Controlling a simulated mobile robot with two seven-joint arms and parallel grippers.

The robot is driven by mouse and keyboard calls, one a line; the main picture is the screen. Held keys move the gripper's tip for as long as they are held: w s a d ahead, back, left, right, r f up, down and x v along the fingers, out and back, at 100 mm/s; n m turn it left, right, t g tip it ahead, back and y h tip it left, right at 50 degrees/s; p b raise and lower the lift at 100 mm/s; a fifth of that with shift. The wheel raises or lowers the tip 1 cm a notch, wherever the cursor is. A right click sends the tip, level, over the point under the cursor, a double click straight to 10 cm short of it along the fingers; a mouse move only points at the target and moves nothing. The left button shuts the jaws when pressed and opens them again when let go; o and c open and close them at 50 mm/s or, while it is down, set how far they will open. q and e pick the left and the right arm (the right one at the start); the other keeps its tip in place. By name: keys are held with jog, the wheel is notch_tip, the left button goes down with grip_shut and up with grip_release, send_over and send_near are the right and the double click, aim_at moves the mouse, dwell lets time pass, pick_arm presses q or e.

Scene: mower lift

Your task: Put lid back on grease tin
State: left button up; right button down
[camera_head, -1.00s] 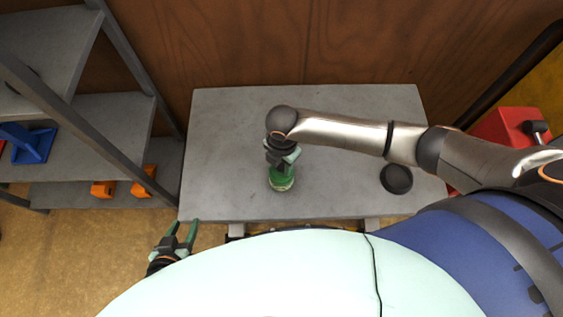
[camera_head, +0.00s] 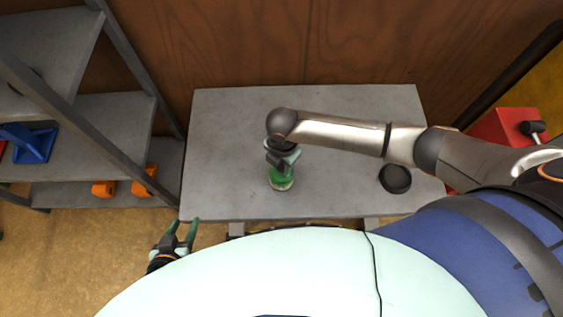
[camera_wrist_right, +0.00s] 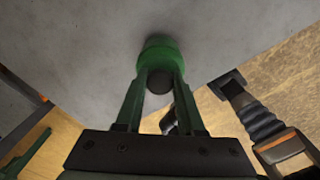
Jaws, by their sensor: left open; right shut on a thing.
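A green round tin (camera_head: 281,180) with a pale lower edge stands on the grey table, left of its middle. My right gripper (camera_head: 283,160) reaches down onto it and hides its top. In the right wrist view the gripper (camera_wrist_right: 160,82) is shut on the green tin (camera_wrist_right: 160,50). A dark round part sits between the fingers; I cannot tell whether it is the tin's top or a knob. A black round disc (camera_head: 395,178), lid-like, lies apart on the table's right side. My left gripper (camera_head: 183,228) is open and empty beyond the table's front left corner.
The grey table (camera_head: 230,125) is bare to the left and behind. A grey shelf unit (camera_head: 85,125) with blue and orange things stands at the left. A wooden wall closes the back. A red box (camera_head: 500,125) stands beyond the table's right side.

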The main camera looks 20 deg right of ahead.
dwell(0.4)
grip_release()
dwell(0.5)
notch_tip(320, 180, up, 5)
jog(key=p, duration=0.5)
jog(key=shift+r, duration=1.05)
grip_shut()
dwell(0.5)
dwell(0.5)
